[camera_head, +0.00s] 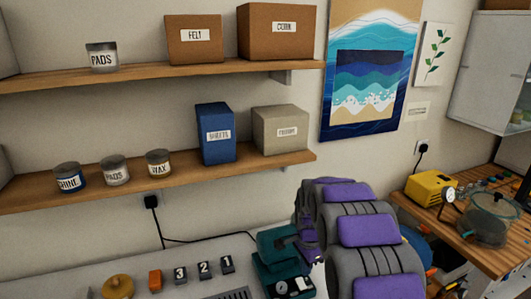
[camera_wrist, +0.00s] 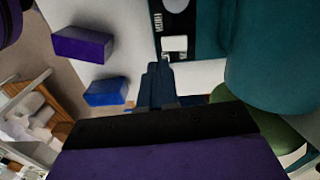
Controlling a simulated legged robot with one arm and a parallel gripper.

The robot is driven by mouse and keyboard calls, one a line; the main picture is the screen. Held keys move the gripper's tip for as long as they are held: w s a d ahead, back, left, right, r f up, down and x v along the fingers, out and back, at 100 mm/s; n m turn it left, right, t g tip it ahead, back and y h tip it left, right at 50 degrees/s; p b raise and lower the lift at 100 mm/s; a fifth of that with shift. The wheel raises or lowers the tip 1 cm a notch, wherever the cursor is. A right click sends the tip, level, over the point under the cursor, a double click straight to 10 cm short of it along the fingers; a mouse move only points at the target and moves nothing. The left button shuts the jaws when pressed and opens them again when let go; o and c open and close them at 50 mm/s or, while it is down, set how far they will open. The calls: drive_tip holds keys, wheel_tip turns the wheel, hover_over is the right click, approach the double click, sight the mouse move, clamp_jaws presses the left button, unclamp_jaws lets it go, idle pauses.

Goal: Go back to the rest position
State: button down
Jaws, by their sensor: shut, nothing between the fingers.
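My gripper (camera_wrist: 158,75) is in the wrist view, its dark fingers together and nothing between them. Its tips are close to a teal machine (camera_wrist: 203,30) with a small white button and a label; I cannot tell whether they touch. In the head view my purple and grey arm reaches up from the bottom edge toward the teal machine (camera_head: 280,262) on the bench. The gripper itself is mostly hidden behind the arm there.
Two wooden shelves (camera_head: 60,199) with jars and boxes run along the wall. Numbered blocks (camera_head: 204,270) and a yellow knob-like object (camera_head: 117,287) are on the bench. A side table (camera_head: 444,228) at right holds a yellow machine (camera_head: 431,188) and a glass pot (camera_head: 486,222).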

drive_tip(key=s+r+n, duration=0.3)
drive_tip(key=s+r, duration=0.2)
drive_tip(key=s, duration=0.4)
drive_tip(key=s+r+n, duration=0.3)
drive_tip(key=s+r, duration=0.3)
drive_tip(key=s, duration=0.3)
drive_tip(key=s+r+n+g, duration=0.1)
drive_tip(key=s+n, duration=0.6)
drive_tip(key=s, duration=1.6)
drive_tip(key=shift+n+g, duration=0.4)
drive_tip(key=c, duration=1.9)
unclamp_jaws()
drive_tip(key=shift+w+r, duration=0.1)
